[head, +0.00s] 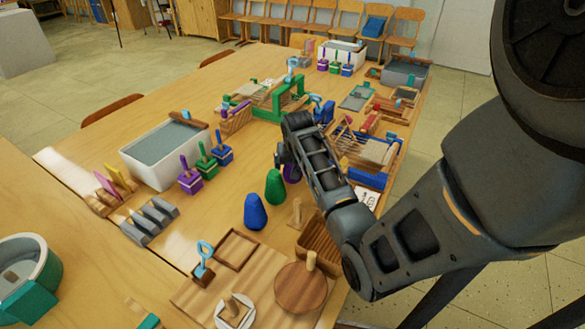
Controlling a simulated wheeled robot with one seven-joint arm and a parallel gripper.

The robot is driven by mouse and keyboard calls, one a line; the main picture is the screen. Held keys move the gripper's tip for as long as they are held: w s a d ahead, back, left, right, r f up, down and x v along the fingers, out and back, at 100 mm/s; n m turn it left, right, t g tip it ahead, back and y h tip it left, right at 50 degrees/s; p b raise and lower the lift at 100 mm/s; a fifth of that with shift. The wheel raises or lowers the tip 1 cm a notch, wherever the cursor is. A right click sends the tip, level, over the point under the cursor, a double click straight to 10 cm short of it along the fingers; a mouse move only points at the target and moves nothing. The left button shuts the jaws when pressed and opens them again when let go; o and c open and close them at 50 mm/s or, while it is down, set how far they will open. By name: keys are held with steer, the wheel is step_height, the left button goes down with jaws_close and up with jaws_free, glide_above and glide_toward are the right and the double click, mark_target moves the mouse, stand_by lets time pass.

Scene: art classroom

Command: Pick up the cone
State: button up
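A blue cone-like piece with a rounded tip (255,212) stands upright on the wooden table (85,150), near the middle. A similar green piece (274,187) stands upright just behind and to its right. A purple piece (292,173) is behind the green one, and my arm partly covers it, so its shape is unclear. My gripper (283,156) is above the table, at the purple piece and just behind the green one. Its fingers are small and dark, and whether they are open, shut or touching anything does not show.
A white tub (145,165) stands at left, with purple, green and blue handled blocks (205,164) beside it. A green frame (284,104) stands behind my gripper. Boards and a round wooden disc (300,288) lie in front. A loom (362,150) is at right, partly behind my arm.

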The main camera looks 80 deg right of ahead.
steer(key=c, duration=1.2)
steer(key=shift+o, duration=0.2)
steer(key=shift+r, duration=0.15)
step_height(320, 180, up, 10)
steer(key=shift+f, duration=0.1)
